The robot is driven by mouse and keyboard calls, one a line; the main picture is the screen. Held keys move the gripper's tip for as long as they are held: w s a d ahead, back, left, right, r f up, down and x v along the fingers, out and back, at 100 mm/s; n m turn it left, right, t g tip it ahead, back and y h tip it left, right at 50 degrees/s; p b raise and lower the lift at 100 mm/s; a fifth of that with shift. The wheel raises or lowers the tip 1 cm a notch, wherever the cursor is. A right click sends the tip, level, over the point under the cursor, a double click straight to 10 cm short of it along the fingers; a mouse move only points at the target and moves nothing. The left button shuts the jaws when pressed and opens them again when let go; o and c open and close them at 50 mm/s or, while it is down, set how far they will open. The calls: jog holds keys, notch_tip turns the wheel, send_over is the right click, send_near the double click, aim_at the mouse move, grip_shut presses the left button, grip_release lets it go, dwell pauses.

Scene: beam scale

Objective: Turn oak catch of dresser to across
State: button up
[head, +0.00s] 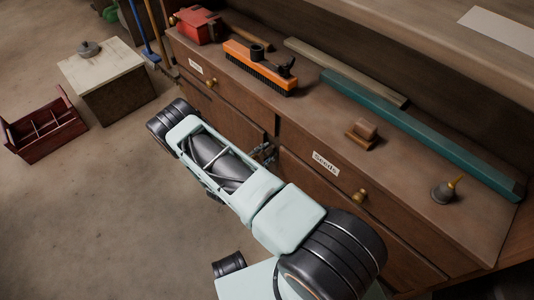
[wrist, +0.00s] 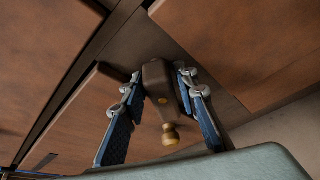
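The oak catch (wrist: 157,78) is a dark brown wooden block with a small brass pivot on the dresser front. In the wrist view it lies lengthwise between the two fingers of my gripper (wrist: 161,88), with its long side running roughly along them. The fingers stand apart on either side, the right one very close to the catch; I cannot tell whether either touches it. In the head view my gripper (head: 263,153) is at the front of the dresser (head: 315,132), and the catch is not clearly visible there.
A brass knob (wrist: 170,134) shows just below the catch in the wrist view. In the head view another knob (head: 360,196) sits right of the "Seeds" label (head: 326,164). An orange brush (head: 258,68) and teal bar (head: 420,130) lie on top.

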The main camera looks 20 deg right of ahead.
grip_shut()
jog(key=shift+m, duration=0.3)
jog(key=m+t, duration=0.3)
jog(key=m, duration=0.1)
jog(key=shift+s+f, duration=0.15)
jog(key=shift+f, duration=0.1)
jog(key=m+t, duration=0.1)
jog(key=m, duration=0.1)
jog(key=m+h+b, duration=0.1)
jog(key=m, duration=0.1)
jog(key=shift+f+m+t, duration=0.15)
jog(key=shift+m+t, duration=0.15)
jog(key=shift+t, duration=0.1)
dwell(0.3)
